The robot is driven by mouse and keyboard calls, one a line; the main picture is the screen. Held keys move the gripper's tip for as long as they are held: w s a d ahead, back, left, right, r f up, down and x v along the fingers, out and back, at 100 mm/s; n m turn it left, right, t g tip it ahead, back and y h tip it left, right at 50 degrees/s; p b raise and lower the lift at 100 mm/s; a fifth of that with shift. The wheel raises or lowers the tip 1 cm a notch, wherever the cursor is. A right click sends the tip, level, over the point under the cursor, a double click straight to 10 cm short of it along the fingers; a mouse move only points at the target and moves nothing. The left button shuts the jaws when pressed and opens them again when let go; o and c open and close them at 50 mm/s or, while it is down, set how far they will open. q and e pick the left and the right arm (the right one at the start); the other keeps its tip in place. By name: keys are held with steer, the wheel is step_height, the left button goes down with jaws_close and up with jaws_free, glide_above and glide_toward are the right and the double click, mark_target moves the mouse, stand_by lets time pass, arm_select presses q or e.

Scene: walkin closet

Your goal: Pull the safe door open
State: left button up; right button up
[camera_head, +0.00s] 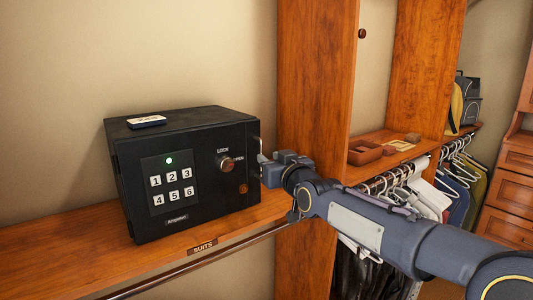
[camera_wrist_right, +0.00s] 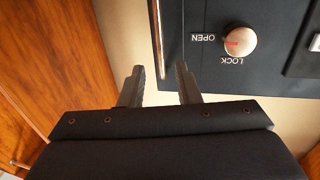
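The black safe (camera_head: 185,215) stands on the wooden shelf, its door front looking closed. The door has a keypad (camera_head: 170,181) with a lit green light and a round knob (camera_head: 225,163). In the right wrist view the knob (camera_wrist_right: 239,43) has its red mark toward OPEN. A thin metal handle (camera_wrist_right: 158,30) runs along the door's edge. My right gripper (camera_head: 262,167) is at this edge. In the right wrist view my right gripper (camera_wrist_right: 160,72) has its fingers apart, one on each side of the handle's line; contact cannot be told. My left gripper is out of view.
A small dark device (camera_head: 147,121) lies on the safe. The wooden shelf (camera_head: 60,262) carries a SUITS label, with a rail below. A wooden upright panel (camera_head: 308,75) stands close behind my right gripper. Hanging clothes (camera_head: 455,190) and a brown box (camera_head: 365,152) are at right.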

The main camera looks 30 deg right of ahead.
steer(key=shift+w+d+p, duration=0.2)
steer(key=shift+w+p, duration=0.15)
steer(key=shift+w, duration=1.85)
jaws_close()
